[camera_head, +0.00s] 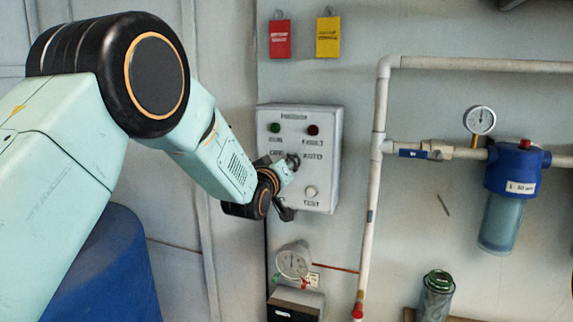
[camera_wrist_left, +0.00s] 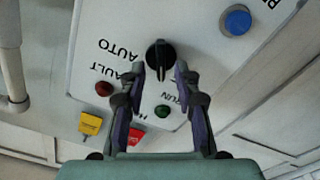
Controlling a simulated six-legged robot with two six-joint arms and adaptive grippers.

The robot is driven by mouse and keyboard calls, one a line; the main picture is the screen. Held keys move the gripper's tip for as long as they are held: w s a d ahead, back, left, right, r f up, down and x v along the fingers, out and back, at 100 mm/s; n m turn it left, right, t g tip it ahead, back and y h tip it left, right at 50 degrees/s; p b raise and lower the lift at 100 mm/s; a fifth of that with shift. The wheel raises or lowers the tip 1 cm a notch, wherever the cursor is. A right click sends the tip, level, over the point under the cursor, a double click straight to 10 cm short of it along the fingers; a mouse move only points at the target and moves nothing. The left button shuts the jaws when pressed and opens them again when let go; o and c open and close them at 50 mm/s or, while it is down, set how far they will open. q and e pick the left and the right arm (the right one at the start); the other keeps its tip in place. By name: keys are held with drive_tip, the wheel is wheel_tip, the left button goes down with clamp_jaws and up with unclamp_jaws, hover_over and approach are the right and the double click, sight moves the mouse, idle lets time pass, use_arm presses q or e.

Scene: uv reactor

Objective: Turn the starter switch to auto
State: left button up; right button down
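The starter switch is a black knob (camera_wrist_left: 158,52) with a raised grip bar on the grey control panel (camera_head: 322,150). The bar runs roughly up and down in the wrist view. The AUTO label is to its left there, upside down. My left gripper (camera_wrist_left: 160,70) is open, with its fingertips on either side of the knob's lower part; I cannot tell whether they touch it. In the head view the left gripper (camera_head: 286,176) is at the panel's left part, with the knob (camera_head: 293,160) partly showing beyond it. The OFF label is partly covered. My right gripper is not in view.
The panel has a green lamp (camera_head: 275,127), a red lamp (camera_head: 313,130) and a white TEST button (camera_head: 311,191). A blue button (camera_wrist_left: 237,20) shows near the knob.

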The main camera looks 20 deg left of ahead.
use_arm(q)
drive_tip(key=shift+w+d+f, duration=0.1)
drive_tip(key=shift+w+f, duration=0.15)
drive_tip(key=shift+w, duration=0.1)
drive_tip(key=c, duration=0.3)
drive_tip(key=shift+c, duration=0.7)
drive_tip(key=shift+s, duration=0.1)
clamp_jaws()
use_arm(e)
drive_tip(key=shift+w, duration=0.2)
use_arm(q)
drive_tip(key=shift+m, duration=0.4)
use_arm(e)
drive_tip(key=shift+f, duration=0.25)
use_arm(q)
drive_tip(key=m+b, duration=0.3)
drive_tip(key=m, duration=0.8)
drive_tip(key=shift+d+b, duration=0.15)
drive_tip(key=shift+b, duration=0.25)
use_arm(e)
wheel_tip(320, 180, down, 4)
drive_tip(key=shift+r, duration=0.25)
